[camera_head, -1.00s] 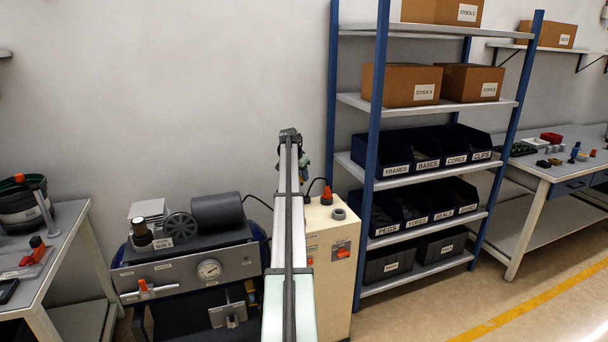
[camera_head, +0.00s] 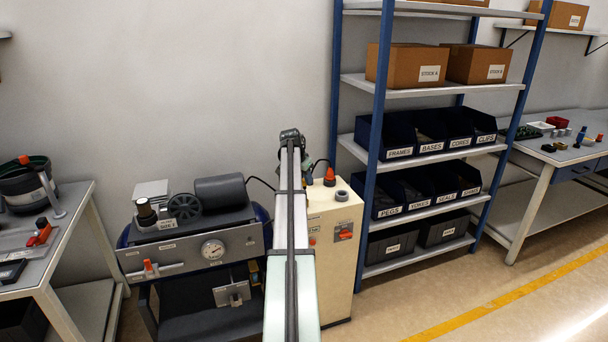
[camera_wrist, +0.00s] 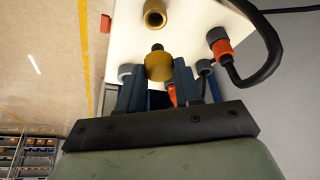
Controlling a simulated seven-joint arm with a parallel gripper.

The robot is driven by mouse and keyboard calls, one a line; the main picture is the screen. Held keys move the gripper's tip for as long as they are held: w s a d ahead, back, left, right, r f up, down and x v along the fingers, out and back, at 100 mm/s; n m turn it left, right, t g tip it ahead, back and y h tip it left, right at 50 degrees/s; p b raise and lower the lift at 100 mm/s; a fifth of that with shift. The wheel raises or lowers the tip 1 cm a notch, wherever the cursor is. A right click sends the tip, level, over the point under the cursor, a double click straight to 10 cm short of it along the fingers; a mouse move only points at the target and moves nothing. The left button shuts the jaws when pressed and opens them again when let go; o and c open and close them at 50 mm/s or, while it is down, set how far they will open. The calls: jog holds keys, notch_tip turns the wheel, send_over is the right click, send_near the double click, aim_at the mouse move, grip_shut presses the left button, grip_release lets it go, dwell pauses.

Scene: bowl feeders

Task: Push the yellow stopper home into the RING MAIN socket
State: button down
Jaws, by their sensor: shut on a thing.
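My gripper (camera_wrist: 160,85) is shut on the yellow stopper (camera_wrist: 158,66) in the wrist view. The stopper is a short yellow cylinder with a dark, narrower tip that points away from the fingers. A brass-yellow socket (camera_wrist: 155,14) with a dark hole stands on the cream cabinet top, beyond the tip. A gap shows between tip and socket in the picture. No RING MAIN label is readable, so I cannot tell by name whether this is that socket.
The cream cabinet (camera_head: 325,260) carries an orange hose plug (camera_head: 329,176) with a black hose and a grey ring (camera_head: 341,195). The plug also shows in the wrist view (camera_wrist: 218,42), right of the socket. A compressor (camera_head: 220,190) stands left; a shelf rack (camera_head: 372,130) stands right.

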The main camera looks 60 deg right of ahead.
aim_at(304, 185)
jog(key=shift+f, duration=2.2)
jog(key=shift+f, duration=1.4)
dwell(1.1)
jog(key=shift+c, duration=2.4)
grip_release()
jog(key=shift+r, duration=0.1)
jog(key=v, duration=0.7)
jog(key=shift+d, duration=0.15)
jog(key=shift+r, duration=0.15)
